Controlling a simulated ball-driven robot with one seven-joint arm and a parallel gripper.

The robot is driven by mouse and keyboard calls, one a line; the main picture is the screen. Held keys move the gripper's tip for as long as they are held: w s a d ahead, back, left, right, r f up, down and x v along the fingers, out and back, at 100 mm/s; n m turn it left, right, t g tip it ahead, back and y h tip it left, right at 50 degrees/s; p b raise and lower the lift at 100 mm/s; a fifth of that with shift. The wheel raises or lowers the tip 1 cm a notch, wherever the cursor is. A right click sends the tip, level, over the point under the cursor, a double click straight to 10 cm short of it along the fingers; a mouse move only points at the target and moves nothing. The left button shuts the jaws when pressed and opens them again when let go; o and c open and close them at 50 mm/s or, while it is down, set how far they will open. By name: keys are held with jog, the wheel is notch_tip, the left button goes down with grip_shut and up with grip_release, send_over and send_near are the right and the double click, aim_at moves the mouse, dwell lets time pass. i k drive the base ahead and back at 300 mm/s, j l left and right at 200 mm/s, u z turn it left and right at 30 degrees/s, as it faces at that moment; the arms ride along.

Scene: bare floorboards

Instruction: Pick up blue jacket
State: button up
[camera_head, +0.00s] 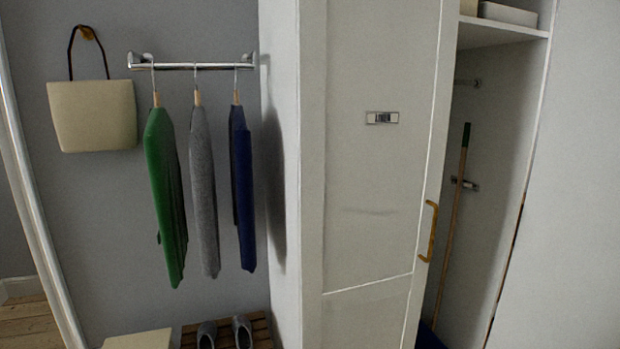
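A dark blue jacket (243,190) hangs on a hanger from a chrome rail (190,66) on the grey wall, left of the white cabinet. It is the rightmost of three garments on the rail. A grey garment (204,190) hangs just left of it, and a green one (165,195) hangs further left. The blue jacket is seen nearly edge-on, with a small gap to the grey garment. My gripper is not in view.
A white cabinet door (375,190) with a wooden handle (429,231) stands ajar; a broom (456,220) is inside. A cream bag (92,115) hangs at left. Shoes (241,331) rest on a slatted wooden rack (262,330) below, beside a cream box (138,340).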

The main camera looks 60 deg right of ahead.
aim_at(239, 134)
jog(key=z, duration=0.8)
jog(key=i+j, duration=0.15)
jog(key=j, duration=0.2)
jog(key=i+j+z, duration=0.1)
jog(key=j, duration=0.25)
